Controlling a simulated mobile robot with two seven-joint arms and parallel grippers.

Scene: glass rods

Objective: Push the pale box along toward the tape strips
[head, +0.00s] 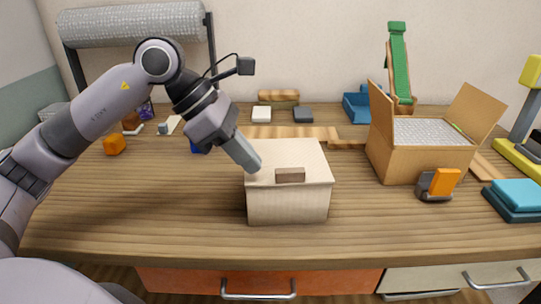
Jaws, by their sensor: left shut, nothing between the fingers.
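The pale box (287,205) stands upright near the front middle of the table, with a small brown patch on its upper front edge. My left gripper (252,164) is shut and empty. Its tip is at the box's upper left side; I cannot tell whether it touches. Light tan strips (335,134) lie on the table behind the box, partly hidden by it; I cannot tell whether they are the tape. My right gripper is not in view.
An open cardboard box (415,162) stands to the right, with an orange and grey item (439,183) before it. A white block (261,114) and a dark block (303,115) lie at the back. An orange block (114,145) is left. The front left table is clear.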

